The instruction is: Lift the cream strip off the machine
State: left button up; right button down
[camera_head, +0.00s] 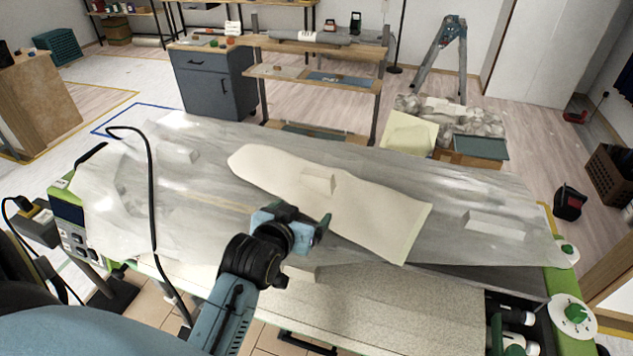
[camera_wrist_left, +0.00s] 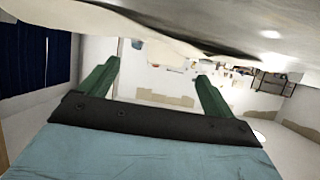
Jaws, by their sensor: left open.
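The cream strip (camera_head: 370,205) lies slantwise across the plastic-covered top of the machine (camera_head: 110,205), its rounded end at the upper left and its square end at the lower right. A small raised block-like shape shows near its middle. My left gripper (camera_head: 322,228) is just in front of the strip's near edge, and its fingers partly overlap the strip in the head view. In the left wrist view the two green fingers (camera_wrist_left: 155,85) are wide apart with nothing between them. A pale sheet edge (camera_wrist_left: 130,28) hangs above them. I cannot tell whether they touch the strip. My right gripper is not in view.
A black cable (camera_head: 152,190) arches over the machine's left side. Green knobs (camera_head: 575,315) sit at its right end. A workbench (camera_head: 320,50), a grey cabinet (camera_head: 215,85) and a stepladder (camera_head: 440,60) stand behind. A speckled roll or sheet (camera_head: 370,310) lies along the near side.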

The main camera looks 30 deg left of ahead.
pick_arm(q)
notch_tip(320, 180, up, 2)
jog(key=w+a+r, duration=0.1)
send_near(315, 177)
jog(key=w+f, duration=0.2)
jog(key=w, duration=0.1)
jog(key=shift+w+d+n+t+y, duration=0.1)
jog(key=shift+w+n+t+y, duration=0.05)
jog(key=shift+n+t+y, duration=0.2)
jog(key=shift+a+x, duration=0.15)
jog(key=shift+x, duration=1.3)
jog(key=shift+a+x, duration=0.15)
jog(key=shift+x, duration=1.3)
jog(key=shift+c, duration=0.3)
jog(key=c, duration=1.2)
